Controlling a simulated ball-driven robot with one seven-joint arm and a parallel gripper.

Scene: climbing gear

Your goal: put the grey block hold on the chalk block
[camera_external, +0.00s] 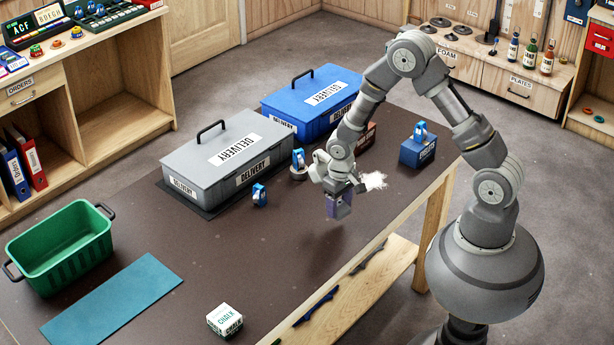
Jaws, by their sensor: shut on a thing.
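My gripper (338,190) is shut on a small purple-grey block (338,207) and holds it above the table, right of the grey delivery box. I cannot tell for certain whether this is the grey block hold; no other loose grey block shows. The chalk block (225,320) is a small white cube with green CHALK lettering. It sits upright near the table's front edge, with nothing on top. My gripper is well behind it and to its right.
A grey delivery box (190,182) and a blue one (283,118) stand at the back. A green crate (68,262) and a teal mat (110,305) are at left. Small blue devices (259,196) stand near the boxes. A white powder patch (375,181) lies at right. The table's middle is clear.

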